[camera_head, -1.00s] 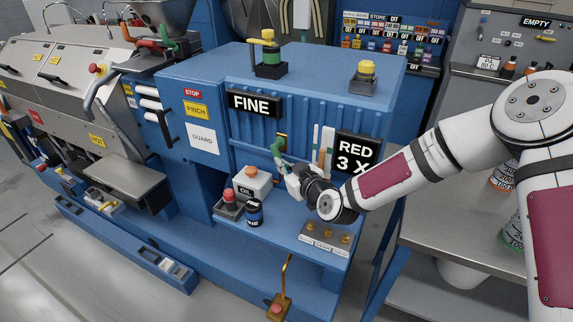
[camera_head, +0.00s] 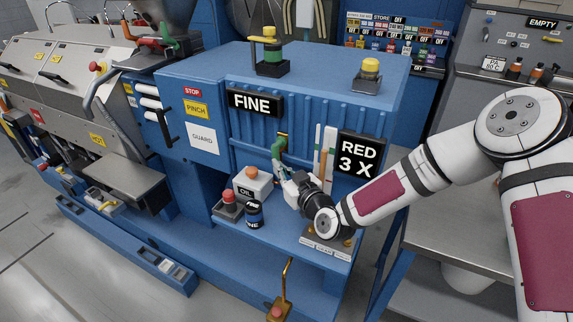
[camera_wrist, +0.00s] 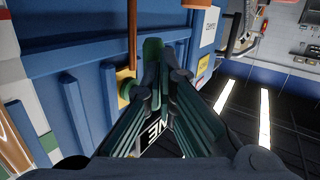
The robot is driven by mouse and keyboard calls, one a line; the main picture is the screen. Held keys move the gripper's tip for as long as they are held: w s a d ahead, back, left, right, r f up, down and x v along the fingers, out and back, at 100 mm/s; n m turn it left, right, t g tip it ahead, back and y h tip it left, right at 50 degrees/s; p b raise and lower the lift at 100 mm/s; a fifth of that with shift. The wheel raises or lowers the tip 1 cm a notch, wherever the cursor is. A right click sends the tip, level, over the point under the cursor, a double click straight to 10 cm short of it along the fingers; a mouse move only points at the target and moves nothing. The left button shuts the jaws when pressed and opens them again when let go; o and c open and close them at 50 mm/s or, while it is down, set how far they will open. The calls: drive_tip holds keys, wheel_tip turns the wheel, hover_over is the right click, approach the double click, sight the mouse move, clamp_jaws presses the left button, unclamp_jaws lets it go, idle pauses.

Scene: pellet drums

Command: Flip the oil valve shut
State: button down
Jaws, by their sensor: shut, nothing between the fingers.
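The oil valve appears to be the small yellow-and-green fitting on the blue machine's ribbed front, left of the RED 3 X sign. Its green part (camera_head: 279,146) shows just above my gripper (camera_head: 280,165). In the wrist view a green piece (camera_wrist: 153,47) stands just past the tips of my gripper (camera_wrist: 163,62), beside a yellow block (camera_wrist: 124,84). My gripper is shut with nothing between its fingers. I cannot tell whether the fingertips touch the green piece. The fingers partly hide the fitting, so its lever position is unclear.
A white OIL container (camera_head: 252,184), a red button box (camera_head: 229,203) and a dark can (camera_head: 254,214) stand on the blue ledge below left. A brass-topped panel (camera_head: 326,240) lies below my wrist. The RED 3 X sign (camera_head: 357,156) is close to the right.

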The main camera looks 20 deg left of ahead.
drive_tip(key=v, duration=1.2)
drive_tip(key=w+d+r+m+g+h, duration=0.1)
drive_tip(key=d+r+h, duration=0.35)
drive_tip(key=d, duration=0.55)
drive_tip(key=w+d+r+g+h, duration=0.1)
drive_tip(key=d+r+h, duration=0.35)
drive_tip(key=d, duration=0.45)
drive_tip(key=s+d+r+m+h, duration=0.4)
drive_tip(key=s+d+r, duration=0.3)
drive_tip(key=d, duration=0.3)
drive_tip(key=s+d+r+m+g, duration=0.1)
drive_tip(key=s+d+r+m, duration=0.1)
drive_tip(key=s, duration=0.6)
drive_tip(key=s+d+r+m+g, duration=0.1)
drive_tip(key=s+d+r+m, duration=0.2)
drive_tip(key=s, duration=0.6)
drive_tip(key=shift+d+r+m+g, duration=0.3)
drive_tip(key=shift+d+m+g, duration=0.1)
drive_tip(key=shift+d+m, duration=0.15)
drive_tip(key=shift+s, duration=0.1)
